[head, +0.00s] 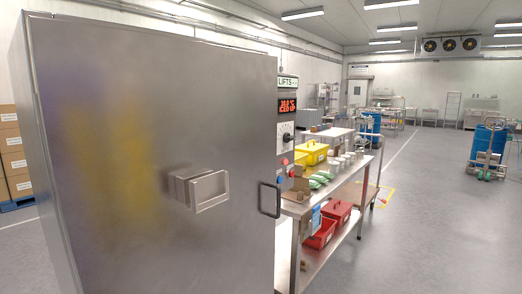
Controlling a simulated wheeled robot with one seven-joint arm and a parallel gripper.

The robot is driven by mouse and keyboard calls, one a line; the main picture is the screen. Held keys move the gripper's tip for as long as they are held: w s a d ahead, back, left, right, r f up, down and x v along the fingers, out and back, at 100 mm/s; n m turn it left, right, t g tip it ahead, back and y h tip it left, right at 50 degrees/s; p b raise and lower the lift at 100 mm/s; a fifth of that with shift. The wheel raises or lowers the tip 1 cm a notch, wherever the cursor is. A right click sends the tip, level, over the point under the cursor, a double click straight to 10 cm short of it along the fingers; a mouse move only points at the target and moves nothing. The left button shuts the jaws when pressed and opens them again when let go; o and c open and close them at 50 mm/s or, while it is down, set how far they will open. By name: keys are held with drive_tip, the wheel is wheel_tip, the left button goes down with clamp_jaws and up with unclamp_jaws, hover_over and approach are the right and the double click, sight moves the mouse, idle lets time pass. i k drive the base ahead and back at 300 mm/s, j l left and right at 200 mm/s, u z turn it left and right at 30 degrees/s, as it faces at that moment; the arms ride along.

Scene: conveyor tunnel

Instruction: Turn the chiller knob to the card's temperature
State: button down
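A control panel (286,127) stands just past the right edge of a large steel cabinet (120,220). On it a round knob (287,137) with a dark pointer shows on a pale dial, seen at a slant. Its setting is too small to read. Above the knob a display (287,105) glows in red; it shows a temperature in °C over a second line that I cannot read surely. Below the knob are red and blue buttons. I cannot pick out a temperature card. My gripper is not in view.
The cabinet, with a boxy handle (205,190), fills the left foreground. A steel table (300,208) with yellow and red bins stands to its right. A trolley with a blue drum (489,142) is at far right. The floor (435,215) on the right is clear.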

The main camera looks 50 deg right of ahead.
sight(286, 137)
drive_tip(key=z, duration=1)
drive_tip(key=k+l+u, duration=0.15)
drive_tip(key=l, duration=0.25)
drive_tip(key=i+l+u, duration=0.1)
drive_tip(key=l, duration=0.3)
drive_tip(key=i+l, duration=0.25)
drive_tip(key=l, duration=0.15)
drive_tip(key=i+l+u, duration=0.15)
drive_tip(key=l, duration=0.3)
drive_tip(key=i+l+u, duration=0.1)
drive_tip(key=l, duration=0.3)
drive_tip(key=i+l, duration=0.15)
drive_tip(key=l, duration=0.3)
drive_tip(key=i+l+u, duration=0.15)
drive_tip(key=l, duration=0.3)
